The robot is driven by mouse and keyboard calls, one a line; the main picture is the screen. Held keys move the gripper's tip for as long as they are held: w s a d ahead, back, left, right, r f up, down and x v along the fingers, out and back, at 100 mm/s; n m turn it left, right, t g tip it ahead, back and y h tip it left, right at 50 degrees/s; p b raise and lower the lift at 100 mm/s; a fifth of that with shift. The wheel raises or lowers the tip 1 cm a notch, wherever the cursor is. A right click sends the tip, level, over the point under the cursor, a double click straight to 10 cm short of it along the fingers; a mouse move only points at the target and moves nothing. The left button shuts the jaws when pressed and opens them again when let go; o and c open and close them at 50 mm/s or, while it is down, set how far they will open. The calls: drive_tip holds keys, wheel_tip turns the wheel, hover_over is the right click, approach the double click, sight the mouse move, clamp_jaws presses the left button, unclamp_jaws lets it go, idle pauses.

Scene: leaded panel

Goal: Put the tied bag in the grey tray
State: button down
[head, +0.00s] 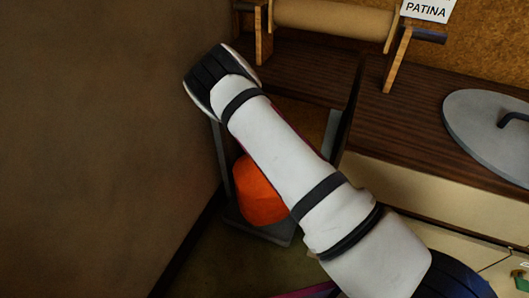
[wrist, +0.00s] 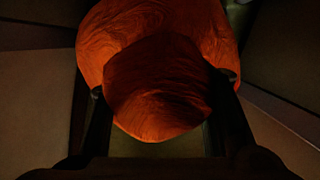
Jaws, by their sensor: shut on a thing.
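The tied bag is an orange, rounded bundle (wrist: 165,30), large in the wrist view. My gripper (wrist: 163,85) has a dark finger on each side of it, closed against its sides. In the head view the orange bag (head: 261,195) shows left of my white arm, which hides part of it and my gripper. A grey flat edge (head: 262,230) lies below the bag in that view. I cannot tell if this is the grey tray, or whether the bag touches it. The bag's tie is not clear.
A brown wall (head: 90,140) rises close on the left. On the right, a dark wooden bench top (head: 400,130) holds a round grey lid (head: 485,125). A paper roll (head: 330,18) on wooden supports and a PATINA sign (head: 428,8) stand at the back. Grey uprights (head: 222,155) flank the bag.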

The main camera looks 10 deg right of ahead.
drive_tip(key=shift+s+b+x, duration=0.2)
drive_tip(key=shift+b+x, duration=0.45)
drive_tip(key=shift+x, duration=0.6)
drive_tip(key=shift+s+b+x, duration=0.25)
drive_tip(key=shift+b+x, duration=0.4)
drive_tip(key=shift+x, duration=0.55)
drive_tip(key=c, duration=0.9)
unclamp_jaws()
drive_tip(key=shift+s+a+f, duration=0.15)
drive_tip(key=shift+f, duration=0.2)
drive_tip(key=shift+o, duration=0.5)
drive_tip(key=shift+r, duration=0.1)
drive_tip(key=p+v, duration=0.4)
drive_tip(key=v, duration=0.8)
